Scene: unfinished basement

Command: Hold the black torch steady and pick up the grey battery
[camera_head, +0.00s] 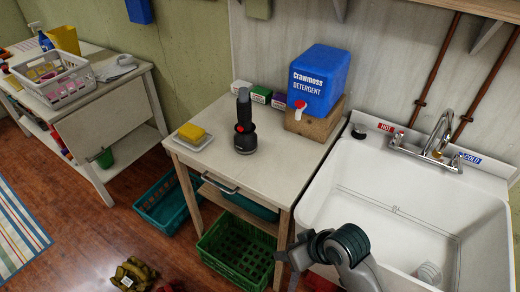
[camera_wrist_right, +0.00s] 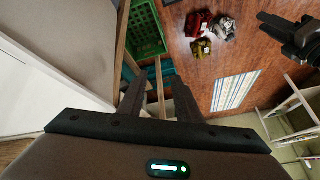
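The black torch (camera_head: 244,122) stands upright on the wooden table, with a red button on its side. My right gripper (camera_head: 288,262) is low, in front of the table and left of the sink, well apart from the torch. In the right wrist view its two fingers (camera_wrist_right: 160,103) are spread with nothing between them. What looks like my left gripper (camera_wrist_right: 262,27) shows at the upper right of the right wrist view, above the floor, its prongs apart. It is out of the head view.
The table (camera_head: 216,161) also holds a yellow sponge (camera_head: 192,132) on a dish, small boxes (camera_head: 261,95) and a blue detergent container (camera_head: 319,78) on a wooden block. A white sink (camera_head: 365,185) is right. Green (camera_head: 237,252) and teal (camera_head: 165,205) crates sit below.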

